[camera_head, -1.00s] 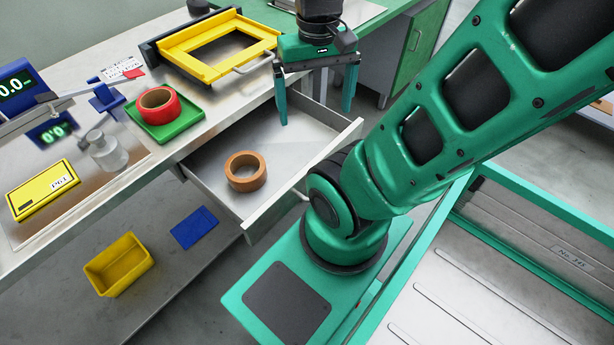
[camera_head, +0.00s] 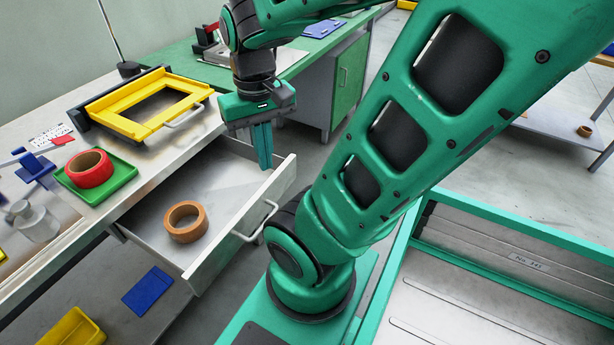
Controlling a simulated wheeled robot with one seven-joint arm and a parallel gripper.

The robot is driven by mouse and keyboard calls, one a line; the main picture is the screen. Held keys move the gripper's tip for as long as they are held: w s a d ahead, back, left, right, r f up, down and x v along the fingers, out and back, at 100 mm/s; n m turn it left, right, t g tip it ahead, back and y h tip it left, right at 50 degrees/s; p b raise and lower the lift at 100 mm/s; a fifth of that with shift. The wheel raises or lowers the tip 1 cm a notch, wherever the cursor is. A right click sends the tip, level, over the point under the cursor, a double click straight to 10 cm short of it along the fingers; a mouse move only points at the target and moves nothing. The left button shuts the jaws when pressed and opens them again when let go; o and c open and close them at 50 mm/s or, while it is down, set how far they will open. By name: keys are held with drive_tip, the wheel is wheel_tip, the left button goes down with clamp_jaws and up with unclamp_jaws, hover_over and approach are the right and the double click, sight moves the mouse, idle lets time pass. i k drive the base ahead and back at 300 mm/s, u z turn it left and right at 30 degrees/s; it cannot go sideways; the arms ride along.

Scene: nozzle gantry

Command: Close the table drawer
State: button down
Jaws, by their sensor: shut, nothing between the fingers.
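The table drawer (camera_head: 222,250) is pulled out from under the metal-topped table (camera_head: 140,188), showing its inside and its front panel with a bar handle (camera_head: 255,222). A brown tape roll (camera_head: 185,222) lies in the drawer. My gripper (camera_head: 265,165) points down with its green fingers together, holding nothing. In the picture it overlaps the far end of the drawer, near the far corner of the front panel. I cannot tell whether the fingertips touch the drawer or hang above it.
On the table stand a yellow frame (camera_head: 113,121) with a handle and a red tape roll (camera_head: 89,168) on a green tray (camera_head: 123,175). A blue sheet (camera_head: 147,291) and a yellow bin (camera_head: 70,330) lie below. A green cabinet (camera_head: 350,75) stands behind.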

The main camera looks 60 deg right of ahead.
sight(225, 178)
drive_tip(key=z, duration=0.05)
drive_tip(key=k, duration=0.3)
drive_tip(key=z, duration=1.75)
drive_tip(key=k, duration=1.25)
drive_tip(key=u, duration=1.2)
drive_tip(key=i, duration=1)
drive_tip(key=z, duration=0.05)
